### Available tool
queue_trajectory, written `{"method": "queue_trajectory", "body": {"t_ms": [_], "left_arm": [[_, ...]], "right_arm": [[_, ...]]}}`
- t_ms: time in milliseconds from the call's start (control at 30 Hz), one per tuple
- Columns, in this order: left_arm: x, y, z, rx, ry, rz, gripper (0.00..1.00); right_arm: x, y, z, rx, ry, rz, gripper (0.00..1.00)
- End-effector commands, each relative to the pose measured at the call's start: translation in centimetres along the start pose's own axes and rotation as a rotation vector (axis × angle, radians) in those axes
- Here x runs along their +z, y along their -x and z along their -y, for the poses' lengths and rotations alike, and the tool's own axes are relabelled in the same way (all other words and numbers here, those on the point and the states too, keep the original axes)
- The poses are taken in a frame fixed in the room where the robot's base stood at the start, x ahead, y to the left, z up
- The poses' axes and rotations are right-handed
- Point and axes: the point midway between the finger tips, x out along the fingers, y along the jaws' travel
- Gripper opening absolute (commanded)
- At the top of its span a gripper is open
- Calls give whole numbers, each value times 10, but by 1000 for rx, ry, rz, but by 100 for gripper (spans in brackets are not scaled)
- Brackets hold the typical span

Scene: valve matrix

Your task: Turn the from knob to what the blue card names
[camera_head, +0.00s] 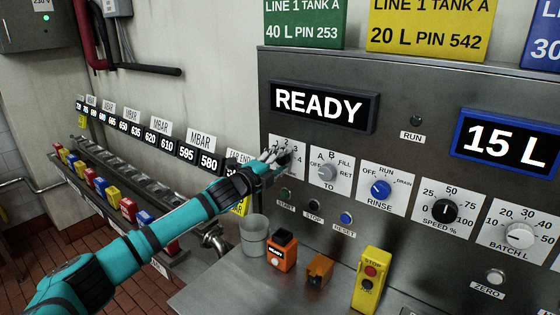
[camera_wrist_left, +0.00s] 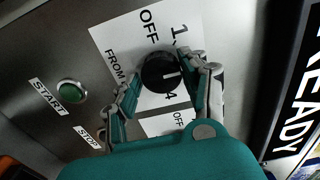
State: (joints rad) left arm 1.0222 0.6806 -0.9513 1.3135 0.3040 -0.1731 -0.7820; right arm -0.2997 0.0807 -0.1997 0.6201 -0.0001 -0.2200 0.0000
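The from knob (camera_wrist_left: 160,72) is a round black knob with a white pointer line, on a white plate marked FROM, OFF, 1 and 4 in the left wrist view. The pointer slants toward the lower right, near the 4. My left gripper (camera_wrist_left: 165,82) has its fingers on either side of the knob, with a small gap seen at the left; contact is unclear. In the head view the left gripper (camera_head: 272,157) covers most of the FROM plate (camera_head: 287,143). The blue card (camera_head: 541,40) is cut off at the upper right; only "30" and part of a word show. My right gripper is not in view.
The TO knob (camera_head: 327,172) and RINSE knob (camera_head: 380,190) sit to the right. Start, stop and reset buttons are just below. A grey cup (camera_head: 254,237), an orange box (camera_head: 282,252) and a yellow stop box (camera_head: 371,278) stand on the shelf. A display (camera_head: 320,104) reads READY.

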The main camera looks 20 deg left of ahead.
Motion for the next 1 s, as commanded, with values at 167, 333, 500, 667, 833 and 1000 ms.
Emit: {"method": "queue_trajectory", "body": {"t_ms": [167,333,500,667,833,1000], "left_arm": [[0,0,1,-1,1,0,62],[0,0,2,-3,1,0,62],[1,9,1,-2,1,1,62],[1,34,0,0,0,1,62],[1,72,0,1,-1,0,62],[0,102,0,0,-2,0,62]], "right_arm": [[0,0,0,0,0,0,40],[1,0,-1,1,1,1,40],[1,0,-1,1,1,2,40],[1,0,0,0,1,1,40],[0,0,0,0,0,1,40],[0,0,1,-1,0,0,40]]}}
